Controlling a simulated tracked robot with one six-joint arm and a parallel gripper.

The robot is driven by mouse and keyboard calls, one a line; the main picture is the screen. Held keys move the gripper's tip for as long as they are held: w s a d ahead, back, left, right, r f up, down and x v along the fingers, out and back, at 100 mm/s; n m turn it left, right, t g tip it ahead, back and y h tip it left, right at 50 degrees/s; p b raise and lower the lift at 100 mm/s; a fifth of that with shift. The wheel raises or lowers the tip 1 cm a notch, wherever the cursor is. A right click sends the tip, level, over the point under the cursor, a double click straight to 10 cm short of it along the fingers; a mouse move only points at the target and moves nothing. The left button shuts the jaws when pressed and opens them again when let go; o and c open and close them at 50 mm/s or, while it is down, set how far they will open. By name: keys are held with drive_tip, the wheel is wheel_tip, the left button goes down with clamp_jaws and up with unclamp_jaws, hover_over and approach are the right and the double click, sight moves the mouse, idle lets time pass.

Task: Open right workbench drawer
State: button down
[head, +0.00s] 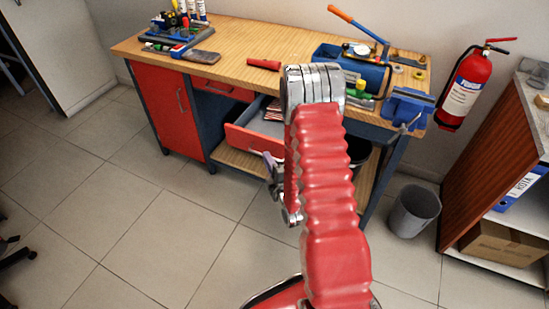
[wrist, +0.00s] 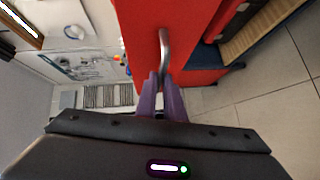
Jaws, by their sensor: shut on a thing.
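The wooden-topped workbench (head: 215,45) stands along the wall in the head view. Its right drawer (head: 255,141) has a red front and grey inside and is pulled out, with some items lying in it. The left drawer (head: 222,89) is flush with the bench. My arm hides part of the right drawer. In the wrist view, the purple fingers of my gripper (wrist: 165,98) are shut on the metal handle (wrist: 164,48) of the red drawer front (wrist: 190,25). In the head view, my gripper (head: 271,163) shows only partly at the drawer front.
A red cupboard door (head: 165,108) is under the bench's left end. A blue toolbox (head: 345,72) and a vise (head: 408,106) are on top. A grey bin (head: 413,211) and shelf (head: 500,249) stand at right. The tiled floor (head: 130,210) in front is clear.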

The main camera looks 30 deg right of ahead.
drive_tip(key=shift+s+a+f, duration=0.3)
drive_tip(key=shift+s+a, duration=0.1)
drive_tip(key=c, duration=2.2)
unclamp_jaws()
drive_tip(key=o, duration=0.3)
drive_tip(key=shift+w+r, duration=0.15)
drive_tip(key=shift+o, duration=0.2)
